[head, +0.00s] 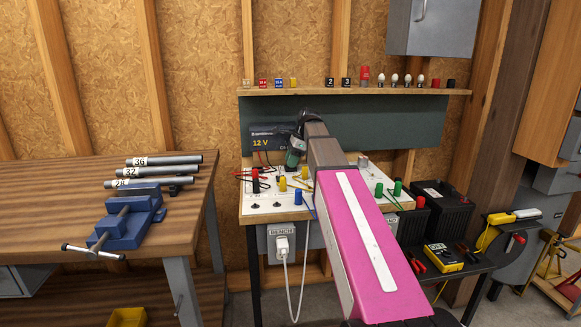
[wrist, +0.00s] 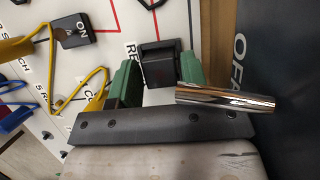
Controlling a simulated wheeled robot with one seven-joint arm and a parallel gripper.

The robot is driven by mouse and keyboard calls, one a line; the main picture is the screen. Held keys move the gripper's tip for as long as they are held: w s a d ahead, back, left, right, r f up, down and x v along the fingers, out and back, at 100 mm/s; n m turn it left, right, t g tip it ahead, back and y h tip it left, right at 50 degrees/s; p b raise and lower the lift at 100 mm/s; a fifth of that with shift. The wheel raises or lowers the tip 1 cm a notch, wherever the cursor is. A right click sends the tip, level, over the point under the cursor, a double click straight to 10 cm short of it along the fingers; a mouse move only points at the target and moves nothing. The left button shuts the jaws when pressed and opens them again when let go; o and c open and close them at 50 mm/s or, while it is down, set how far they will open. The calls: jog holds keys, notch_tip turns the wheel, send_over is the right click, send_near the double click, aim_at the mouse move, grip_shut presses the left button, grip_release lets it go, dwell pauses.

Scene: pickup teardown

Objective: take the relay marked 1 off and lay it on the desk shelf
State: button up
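In the wrist view a black block (wrist: 160,65), by its place beside printed letters starting "RE" likely the relay, stands at the white panel (wrist: 165,15). No number on it is readable. My gripper (wrist: 158,78) has its two green fingers on either side of the block, very close to it; whether they press on it is unclear. In the head view my gripper (head: 296,150) is low over the desk panel and my pink arm hides the block. The desk shelf (head: 440,92) runs above the panel, with black relays marked 2 (head: 329,82) and 3 (head: 346,82) on it.
The shelf also holds several fuses, a red part (head: 365,75) and bulbs; it has a bare stretch left of relay 2. A chrome cylinder (wrist: 225,97) lies close by the right finger. Yellow leads (wrist: 90,85), a switch (wrist: 72,30) and a 12 V supply (head: 268,140) are near.

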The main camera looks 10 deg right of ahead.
jog(key=c, duration=0.5)
jog(key=shift+r, duration=0.15)
